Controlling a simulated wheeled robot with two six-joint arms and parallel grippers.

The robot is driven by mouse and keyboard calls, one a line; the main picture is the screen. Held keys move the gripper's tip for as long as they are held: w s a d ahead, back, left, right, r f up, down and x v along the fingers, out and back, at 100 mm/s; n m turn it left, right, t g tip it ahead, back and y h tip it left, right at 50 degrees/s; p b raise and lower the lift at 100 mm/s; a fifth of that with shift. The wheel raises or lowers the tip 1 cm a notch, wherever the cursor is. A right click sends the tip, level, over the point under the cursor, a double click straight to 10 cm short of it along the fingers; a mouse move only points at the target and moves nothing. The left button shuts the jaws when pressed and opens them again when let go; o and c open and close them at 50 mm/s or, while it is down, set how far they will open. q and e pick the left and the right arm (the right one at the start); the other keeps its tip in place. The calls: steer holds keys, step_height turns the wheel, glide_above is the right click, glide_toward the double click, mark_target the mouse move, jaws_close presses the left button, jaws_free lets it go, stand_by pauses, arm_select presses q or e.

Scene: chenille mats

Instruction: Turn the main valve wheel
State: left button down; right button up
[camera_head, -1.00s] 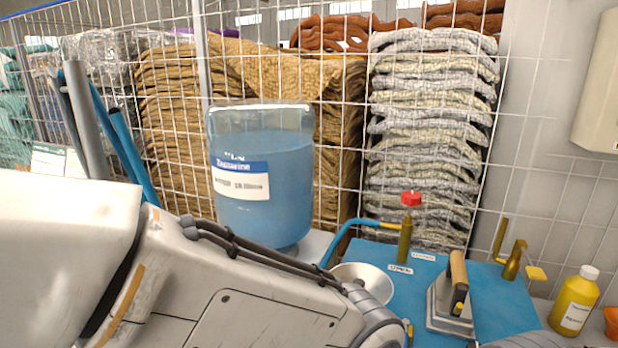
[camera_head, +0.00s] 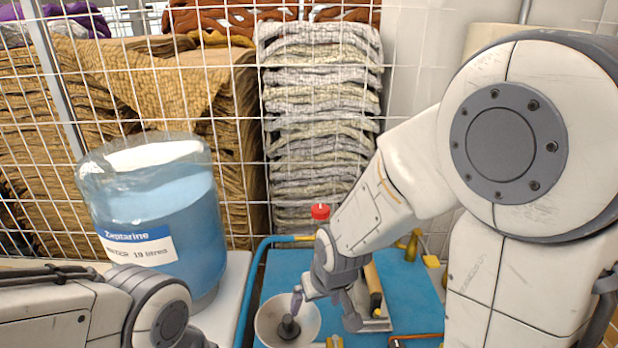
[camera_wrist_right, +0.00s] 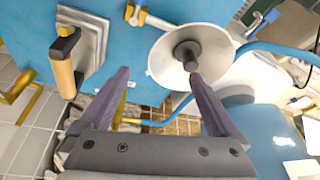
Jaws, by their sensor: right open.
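A small red wheel or cap (camera_head: 320,211) tops an upright stem at the back of the blue board (camera_head: 400,292). My right arm hides most of the stem now. I cannot tell whether this is the main valve wheel. My right gripper (camera_head: 323,305) is open and empty, in front of and below the red piece, over the board near the white bowl. In the right wrist view its purple fingers (camera_wrist_right: 159,75) are spread with nothing between them, and the red piece does not show. My left arm is at the lower left; its gripper is out of frame.
The white bowl (camera_head: 262,318) with a dark centre lies beside the right fingers. A wooden-handled metal tool (camera_head: 374,288) lies just right. An olive tap (camera_head: 413,243) is behind my arm. A large blue jug (camera_head: 160,225) stands left. A wire grid backs the board.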

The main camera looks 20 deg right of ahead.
steer(key=w+d+m+t+h, duration=0.25)
steer(key=w+t, duration=0.35)
steer(key=w, duration=0.9)
steer(key=m+t+h, duration=0.3)
steer(key=t+h, duration=0.3)
glide_toward(322, 205)
steer(key=shift+w+f+p, duration=0.3)
steer(key=shift+w+f, duration=0.25)
steer(key=shift+w+d+r, duration=0.1)
steer(key=shift+w+d, duration=0.05)
steer(key=p+x, duration=0.4)
steer(key=x, duration=0.5)
steer(key=shift+d+r, duration=0.1)
steer(key=shift+w+d+p, duration=0.2)
steer(key=shift+w+p, duration=0.15)
steer(key=shift+w, duration=0.05)
arm_select(q)
step_height(322, 205, up, 6)
steer(key=shift+r, duration=0.2)
steer(key=shift+a, duration=0.1)
